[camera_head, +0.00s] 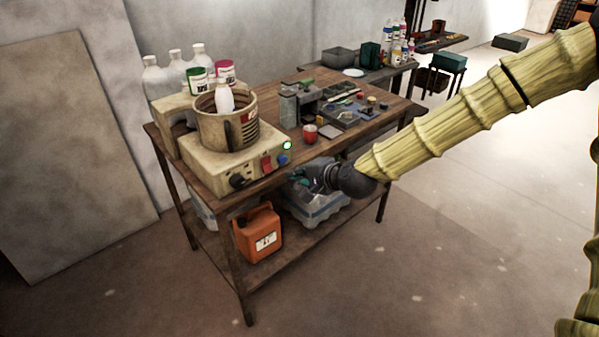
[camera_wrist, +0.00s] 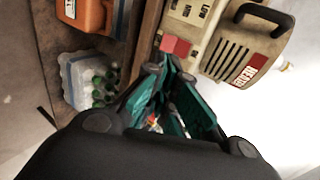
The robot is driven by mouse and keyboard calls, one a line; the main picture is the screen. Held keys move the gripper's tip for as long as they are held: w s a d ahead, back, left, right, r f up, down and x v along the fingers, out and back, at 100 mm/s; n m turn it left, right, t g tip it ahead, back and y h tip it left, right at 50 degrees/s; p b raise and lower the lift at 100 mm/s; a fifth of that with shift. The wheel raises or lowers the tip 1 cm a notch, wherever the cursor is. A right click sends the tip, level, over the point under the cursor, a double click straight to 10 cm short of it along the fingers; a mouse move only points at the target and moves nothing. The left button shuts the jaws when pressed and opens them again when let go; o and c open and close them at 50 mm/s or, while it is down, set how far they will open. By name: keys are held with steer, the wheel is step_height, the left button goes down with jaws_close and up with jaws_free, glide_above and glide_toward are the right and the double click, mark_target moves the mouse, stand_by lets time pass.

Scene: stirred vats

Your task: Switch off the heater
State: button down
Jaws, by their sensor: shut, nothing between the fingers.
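The heater (camera_head: 215,165) is a cream box on the wooden table, with a ribbed round pot (camera_head: 212,130) on top. My gripper (camera_head: 299,178) is in front of and below the panel's right end. In the wrist view, the teal fingers are shut and empty, their tips (camera_wrist: 165,62) just below the red switch (camera_wrist: 176,46). Contact with it cannot be told. The heater (camera_wrist: 215,40) shows a red label and a black handle there.
White bottles and two labelled tubs stand behind the pot. A red cup (camera_head: 310,133) and a tray of small parts (camera_head: 350,113) are to the right.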

mark_target(270, 167)
steer(key=p+x, duration=0.2)
steer(key=x, duration=0.9)
steer(key=shift+r, duration=0.1)
steer(key=shift+w+a+f+b, duration=0.15)
steer(key=shift+f+b, duration=0.3)
steer(key=shift+b, duration=0.35)
steer(key=shift+w+f+t+y+b, duration=0.15)
steer(key=shift+t+y+b, duration=0.2)
steer(key=shift+b, duration=0.45)
steer(key=shift+r, duration=0.3)
steer(key=shift+r+p, duration=0.3)
steer(key=shift+p, duration=0.05)
steer(key=shift+r, duration=0.5)
